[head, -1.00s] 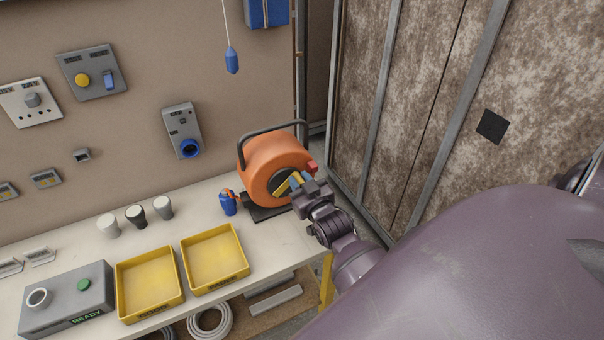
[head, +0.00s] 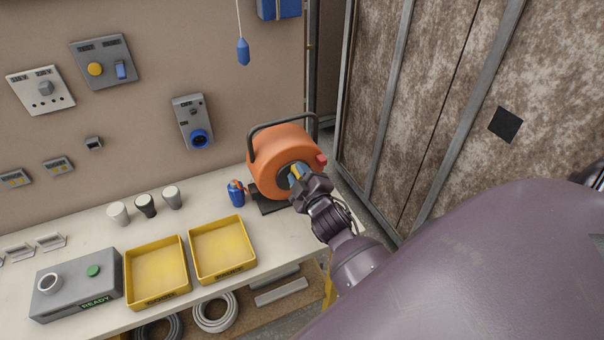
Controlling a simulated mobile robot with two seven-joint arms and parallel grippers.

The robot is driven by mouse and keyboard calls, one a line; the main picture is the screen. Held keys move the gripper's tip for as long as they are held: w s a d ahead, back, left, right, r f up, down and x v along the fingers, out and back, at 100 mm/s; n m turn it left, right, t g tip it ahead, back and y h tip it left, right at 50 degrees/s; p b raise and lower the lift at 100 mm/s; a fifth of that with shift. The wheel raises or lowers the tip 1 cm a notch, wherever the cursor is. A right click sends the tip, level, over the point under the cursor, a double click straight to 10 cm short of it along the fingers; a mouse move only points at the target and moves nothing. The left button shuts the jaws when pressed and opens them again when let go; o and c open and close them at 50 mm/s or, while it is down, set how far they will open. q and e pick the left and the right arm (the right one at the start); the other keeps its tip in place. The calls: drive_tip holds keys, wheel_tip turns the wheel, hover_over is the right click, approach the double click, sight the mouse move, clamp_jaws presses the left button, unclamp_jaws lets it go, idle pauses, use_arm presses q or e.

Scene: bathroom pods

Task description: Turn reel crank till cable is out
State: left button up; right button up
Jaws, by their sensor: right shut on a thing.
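The orange cable reel (head: 280,150) stands on the bench at its right end, on a dark base with a dark carrying handle over it. Its yellow crank (head: 296,170) shows only in part at the hub, the rest hidden by my gripper. My right gripper (head: 300,179) is at the reel's face, shut on the crank. A blue plug (head: 236,194) with an orange piece at its top sits on the bench just left of the reel. How much cable is out cannot be seen. My left gripper is not in view.
Two yellow trays (head: 187,277) and a grey box with a green button (head: 93,271) stand along the front of the bench. Three small cups (head: 146,206) stand behind them. A brown panel wall is at right.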

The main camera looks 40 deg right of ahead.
drive_tip(key=shift+a+n, duration=0.15)
drive_tip(key=shift+n, duration=0.35)
drive_tip(key=o, duration=0.9)
drive_tip(key=b+v, duration=0.1)
drive_tip(key=v, duration=0.9)
drive_tip(key=shift+s+a, duration=0.15)
drive_tip(key=shift+s, duration=0.2)
